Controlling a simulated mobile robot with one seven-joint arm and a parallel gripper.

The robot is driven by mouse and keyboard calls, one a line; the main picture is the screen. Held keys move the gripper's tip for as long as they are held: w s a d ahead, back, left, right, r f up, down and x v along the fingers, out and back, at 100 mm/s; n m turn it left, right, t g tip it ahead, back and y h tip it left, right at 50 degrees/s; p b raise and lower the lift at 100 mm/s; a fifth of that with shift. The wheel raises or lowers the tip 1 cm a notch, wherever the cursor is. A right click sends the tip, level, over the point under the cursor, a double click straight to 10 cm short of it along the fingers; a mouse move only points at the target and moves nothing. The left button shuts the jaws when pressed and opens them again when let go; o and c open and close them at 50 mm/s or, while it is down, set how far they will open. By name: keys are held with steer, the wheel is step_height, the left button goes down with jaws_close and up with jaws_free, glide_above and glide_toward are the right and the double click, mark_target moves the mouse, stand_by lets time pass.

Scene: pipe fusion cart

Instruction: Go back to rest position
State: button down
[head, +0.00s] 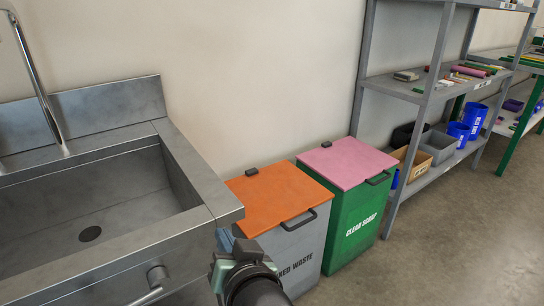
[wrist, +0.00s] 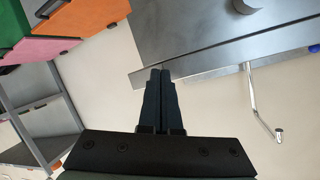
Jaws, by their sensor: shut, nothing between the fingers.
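My gripper (wrist: 160,72) is shut and empty in the wrist view, its two black fingers pressed together. The wrist view is turned over, with the sink's metal edge beyond the fingertips. In the head view part of my arm (head: 245,275) shows at the bottom middle, in front of the grey bin; the fingers cannot be made out there. No object is held.
A steel sink (head: 190,165) stands at left. Beside it are a grey bin with an orange lid (head: 275,197) and a green bin with a pink lid (head: 348,163), both closed. A grey shelf (head: 400,88) stands at right. The floor (head: 450,240) at front right is clear.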

steer(key=d+r+t+h, duration=0.4)
steer(key=d+r+h, duration=0.3)
steer(key=r, duration=0.7)
steer(key=s+r+t+y, duration=0.1)
steer(key=s+r+t, duration=0.45)
steer(key=r, duration=0.65)
steer(key=s+r+t, duration=0.5)
steer(key=s+r, duration=0.2)
steer(key=r, duration=0.5)
step_height(320, 180, up, 30)
steer(key=p, duration=2.9)
steer(key=shift+d, duration=0.4)
